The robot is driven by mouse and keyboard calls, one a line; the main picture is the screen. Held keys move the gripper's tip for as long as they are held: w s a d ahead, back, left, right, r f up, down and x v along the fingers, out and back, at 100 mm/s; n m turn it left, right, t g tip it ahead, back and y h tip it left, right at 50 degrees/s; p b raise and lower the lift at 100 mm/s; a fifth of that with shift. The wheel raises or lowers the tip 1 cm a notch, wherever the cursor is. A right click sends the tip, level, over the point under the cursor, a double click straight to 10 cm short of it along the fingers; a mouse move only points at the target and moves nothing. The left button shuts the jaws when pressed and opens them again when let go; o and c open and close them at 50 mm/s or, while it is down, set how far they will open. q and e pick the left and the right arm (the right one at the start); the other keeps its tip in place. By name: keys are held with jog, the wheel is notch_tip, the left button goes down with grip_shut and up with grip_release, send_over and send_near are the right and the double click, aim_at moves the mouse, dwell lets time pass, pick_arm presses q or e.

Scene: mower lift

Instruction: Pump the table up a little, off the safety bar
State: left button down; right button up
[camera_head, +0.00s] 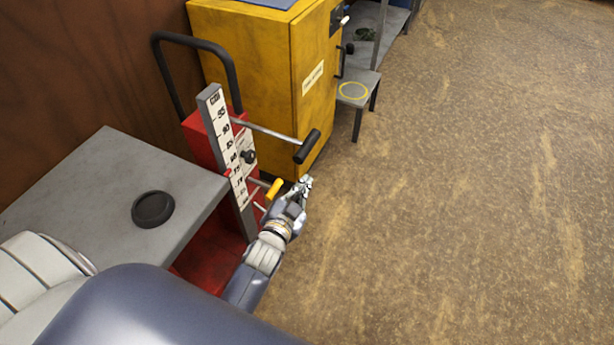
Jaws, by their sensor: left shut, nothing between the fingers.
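The lift table's grey top (100,180) is at the left, above its red base (212,255). An upright height scale (228,140) with numbers and a small red pointer stands at the table's right end. A pump lever with a black grip (307,147) sticks out to the right from the red column. Below it is a shorter lever with a yellow grip (274,189). My left gripper (305,182) is shut and empty, just right of the yellow grip and below the black grip. I cannot tell whether it touches either. The safety bar cannot be made out. My right gripper is not in view.
A black round puck-like piece (153,209) lies on the table top. A black push handle (195,42) rises behind the column. A yellow cabinet (250,60) stands behind, with a small grey stand (358,88) beside it. The floor at right is clear.

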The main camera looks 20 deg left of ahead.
pick_arm(q)
jog(key=v, duration=0.2)
jog(key=shift+s+d+r, duration=0.25)
jog(key=shift+s, duration=0.05)
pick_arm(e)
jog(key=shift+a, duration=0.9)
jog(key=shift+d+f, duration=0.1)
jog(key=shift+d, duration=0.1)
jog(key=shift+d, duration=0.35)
